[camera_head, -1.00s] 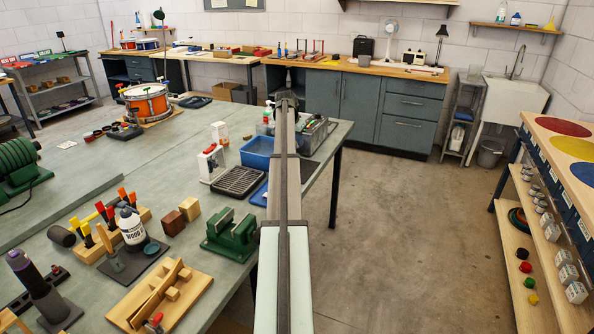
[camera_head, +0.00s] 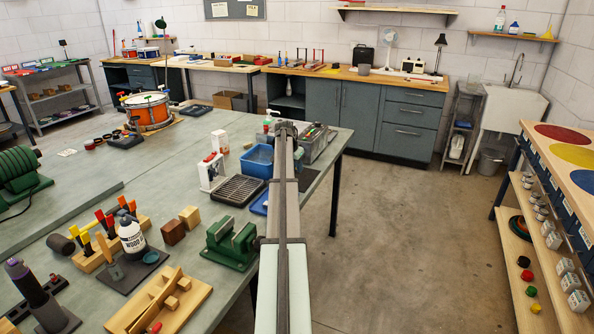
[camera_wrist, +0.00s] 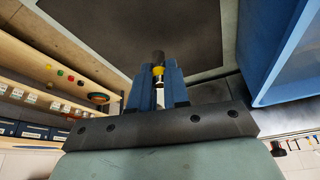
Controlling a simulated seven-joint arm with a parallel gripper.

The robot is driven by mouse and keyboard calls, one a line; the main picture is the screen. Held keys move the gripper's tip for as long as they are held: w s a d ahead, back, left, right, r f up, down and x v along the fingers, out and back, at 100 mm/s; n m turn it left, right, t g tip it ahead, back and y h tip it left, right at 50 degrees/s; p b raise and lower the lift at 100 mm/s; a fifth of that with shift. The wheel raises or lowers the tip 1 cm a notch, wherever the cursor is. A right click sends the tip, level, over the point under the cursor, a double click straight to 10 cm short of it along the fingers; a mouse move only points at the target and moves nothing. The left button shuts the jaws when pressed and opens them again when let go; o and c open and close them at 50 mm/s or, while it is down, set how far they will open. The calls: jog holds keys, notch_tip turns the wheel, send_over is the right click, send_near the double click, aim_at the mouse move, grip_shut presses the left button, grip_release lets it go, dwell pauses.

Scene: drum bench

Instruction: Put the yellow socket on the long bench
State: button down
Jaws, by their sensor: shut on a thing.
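My gripper (camera_wrist: 158,85) shows in the wrist view with two blue fingers closed on a small yellow-banded piece, the yellow socket (camera_wrist: 158,70). The socket has a dark upper part and a pale lower end between the fingers. In the head view my arm reaches forward over the right edge of the large grey-green table (camera_head: 75,168); the fingers and socket are hidden behind its far end. A long wood-topped bench (camera_head: 350,75) with grey cabinets runs along the back wall. I cannot tell which surface lies beyond the socket in the wrist view.
The blue bin's wall also shows close in the wrist view (camera_wrist: 262,40). A green vise (camera_head: 231,243) is nearer. Open floor lies to the right.

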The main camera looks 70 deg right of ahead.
jog(key=shift+f, duration=0.8)
jog(key=shift+f, duration=0.15)
jog(key=c, duration=1.1)
grip_release()
jog(key=v, duration=1.1)
jog(key=shift+r, duration=0.4)
jog(key=shift+o, duration=0.4)
jog(key=shift+a+r, duration=0.2)
jog(key=shift+r, duration=0.05)
